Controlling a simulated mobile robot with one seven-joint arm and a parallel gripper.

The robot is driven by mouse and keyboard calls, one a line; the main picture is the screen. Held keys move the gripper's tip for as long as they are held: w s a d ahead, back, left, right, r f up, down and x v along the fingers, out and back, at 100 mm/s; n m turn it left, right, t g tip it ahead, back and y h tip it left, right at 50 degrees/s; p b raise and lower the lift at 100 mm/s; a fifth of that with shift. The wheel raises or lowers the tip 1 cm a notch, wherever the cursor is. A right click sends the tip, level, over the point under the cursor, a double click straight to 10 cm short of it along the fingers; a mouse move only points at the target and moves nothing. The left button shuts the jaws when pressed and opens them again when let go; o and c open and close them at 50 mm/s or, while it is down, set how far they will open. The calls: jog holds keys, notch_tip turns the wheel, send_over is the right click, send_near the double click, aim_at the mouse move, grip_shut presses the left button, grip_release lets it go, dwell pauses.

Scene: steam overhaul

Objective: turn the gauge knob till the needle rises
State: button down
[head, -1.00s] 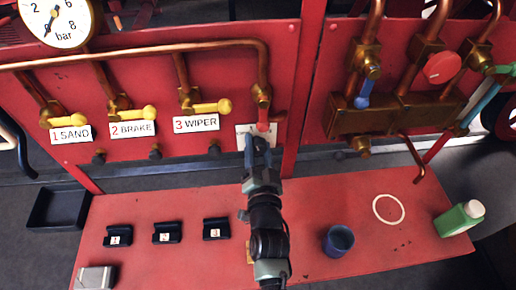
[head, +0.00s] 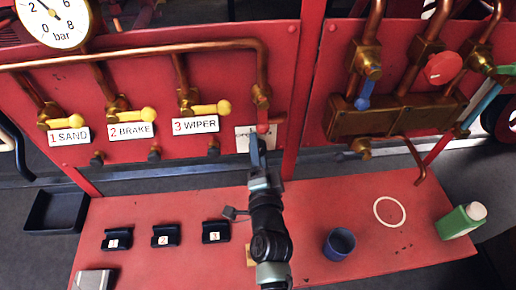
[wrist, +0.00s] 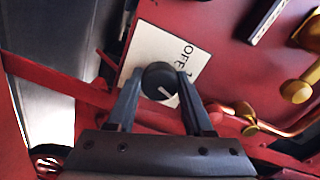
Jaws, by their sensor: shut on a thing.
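The round white gauge (head: 70,27) is at the top left of the head view, partly cut off by the frame's top. Its dark needle points up and left, near the 2. The fingers are shut on the knob. In the head view my gripper hides the knob.
Below lies a red bench (head: 185,265) with black holders, a blue cup (head: 339,243) and a green bottle (head: 460,221).

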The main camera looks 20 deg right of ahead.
jog(key=shift+f, duration=0.1)
jog(key=shift+c, duration=1.6)
grip_release()
jog(key=b+v, duration=0.1)
jog(key=v, duration=1.2)
